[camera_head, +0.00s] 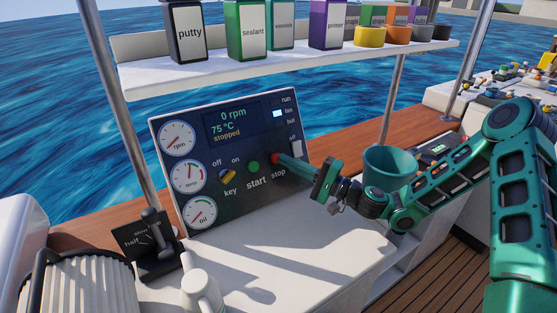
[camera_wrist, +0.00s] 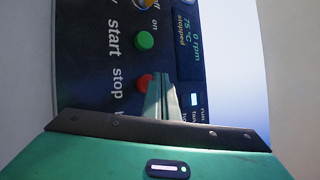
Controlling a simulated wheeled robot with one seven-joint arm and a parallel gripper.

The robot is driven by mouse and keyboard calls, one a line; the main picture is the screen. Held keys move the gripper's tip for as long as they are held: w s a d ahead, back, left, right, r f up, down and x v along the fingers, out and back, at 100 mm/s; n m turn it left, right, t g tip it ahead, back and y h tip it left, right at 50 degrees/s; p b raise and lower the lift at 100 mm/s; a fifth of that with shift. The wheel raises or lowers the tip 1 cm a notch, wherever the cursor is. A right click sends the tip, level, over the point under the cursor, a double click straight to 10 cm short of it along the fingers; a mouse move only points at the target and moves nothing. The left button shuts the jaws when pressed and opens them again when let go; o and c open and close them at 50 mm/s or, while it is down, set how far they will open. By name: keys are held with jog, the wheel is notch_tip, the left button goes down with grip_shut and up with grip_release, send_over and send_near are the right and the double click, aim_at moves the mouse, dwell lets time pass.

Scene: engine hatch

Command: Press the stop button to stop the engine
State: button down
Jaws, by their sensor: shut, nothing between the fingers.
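The engine panel (camera_head: 225,205) stands upright on the white counter. Its display (camera_head: 231,124) reads "0 rpm", "75 °C" and "stopped". The red stop button (camera_wrist: 144,83) is above the word "stop"; in the head view it is mostly hidden by my fingertips. The green start button (camera_head: 253,168) is to its left and also shows in the wrist view (camera_wrist: 145,40). My gripper (camera_head: 284,160) is shut and empty, its fingertips at the stop button. In the wrist view the fingers overlap the button's edge; whether they touch it I cannot tell.
The yellow key switch (camera_head: 227,176) and gauges are left on the panel. A teal bucket (camera_head: 390,170) is behind my wrist. A shelf (camera_head: 290,68) with cans hangs above the panel.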

dwell(0.3)
jog(key=s+d+r, duration=0.1)
jog(key=s, duration=0.1)
jog(key=s+d+r, duration=0.1)
jog(key=shift+s+d+r, duration=0.1)
jog(key=shift+s+d, duration=0.2)
jog(key=shift+s, duration=0.1)
dwell(0.7)
